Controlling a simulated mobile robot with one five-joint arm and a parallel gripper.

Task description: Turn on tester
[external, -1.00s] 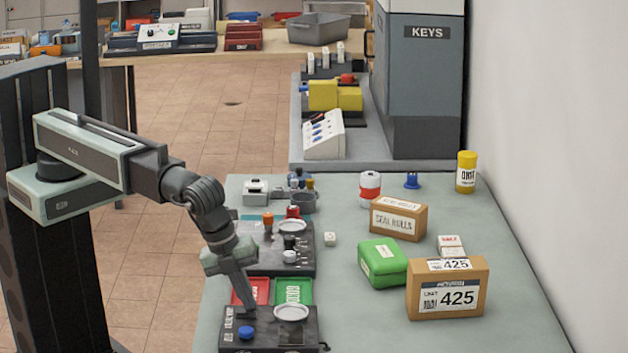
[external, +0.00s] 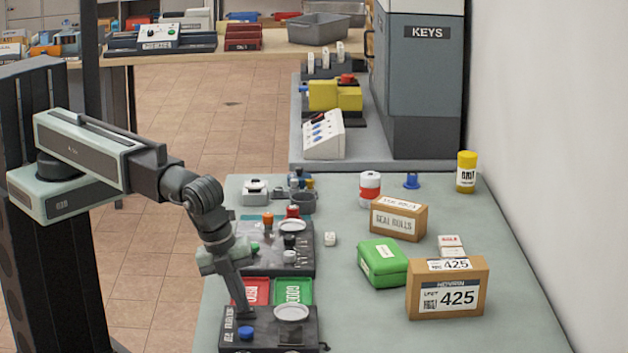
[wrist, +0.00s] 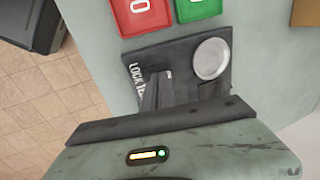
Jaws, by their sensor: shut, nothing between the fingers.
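The tester is a black box (external: 270,333) at the near left edge of the grey-green table, with lettering that reads partly as "LOCK TE" in the wrist view (wrist: 215,88). It carries a blue knob (external: 246,333) at its front left and a pale round dish (external: 291,313) at its right. My gripper (external: 246,312) points down at the tester's left part, its shut, empty fingertips just behind the blue knob. I cannot tell whether they touch the box. The fingers also show in the wrist view (wrist: 157,92), where the knob is hidden.
Red (external: 252,291) and green (external: 294,291) trays lie just behind the tester. A black panel with several knobs (external: 305,240) stands behind them. A green case (external: 383,262) and a cardboard box marked 425 (external: 447,290) stand to the right. The table between is clear.

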